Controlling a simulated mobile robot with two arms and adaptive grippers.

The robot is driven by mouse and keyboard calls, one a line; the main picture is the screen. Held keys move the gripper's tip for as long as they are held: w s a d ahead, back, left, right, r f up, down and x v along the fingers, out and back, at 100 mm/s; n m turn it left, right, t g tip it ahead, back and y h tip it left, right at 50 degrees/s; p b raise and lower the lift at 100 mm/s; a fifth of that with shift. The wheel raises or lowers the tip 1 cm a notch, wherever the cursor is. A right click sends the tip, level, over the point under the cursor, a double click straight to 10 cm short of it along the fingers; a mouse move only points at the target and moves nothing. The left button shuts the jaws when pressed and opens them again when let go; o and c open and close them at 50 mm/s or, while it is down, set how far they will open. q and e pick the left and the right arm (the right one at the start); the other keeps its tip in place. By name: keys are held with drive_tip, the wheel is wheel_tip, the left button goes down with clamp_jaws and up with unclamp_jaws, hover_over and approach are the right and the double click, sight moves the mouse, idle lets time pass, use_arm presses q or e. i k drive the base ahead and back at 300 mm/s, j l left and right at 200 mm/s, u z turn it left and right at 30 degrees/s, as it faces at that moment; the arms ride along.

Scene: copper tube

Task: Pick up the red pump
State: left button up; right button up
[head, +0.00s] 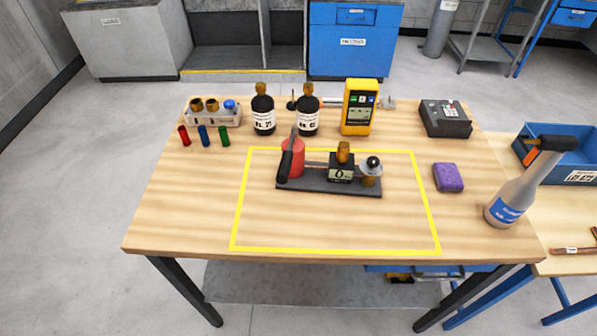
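The red pump (296,158) stands upright at the left end of a dark base plate (325,188) on the wooden table. A black lever or handle (286,163) slants along its left side. A thin rod links the pump to a small black gauge with a display (341,172) and a brass and silver fitting (371,172) on the same plate. The plate lies inside the yellow taped outline. Neither of my grippers shows in the head view.
Two dark bottles (264,114), a yellow meter (359,109) and a fittings rack (213,116) stand behind the pump. A purple sponge (448,178) and a spray bottle (511,199) are right. The front of the taped area (334,253) is clear.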

sight(348, 178)
drive_tip(key=k+j+u, duration=0.2)
drive_tip(key=k+j, duration=0.25)
drive_tip(key=k+j+u, duration=0.2)
drive_tip(key=k+j, duration=0.25)
drive_tip(key=j, duration=0.25)
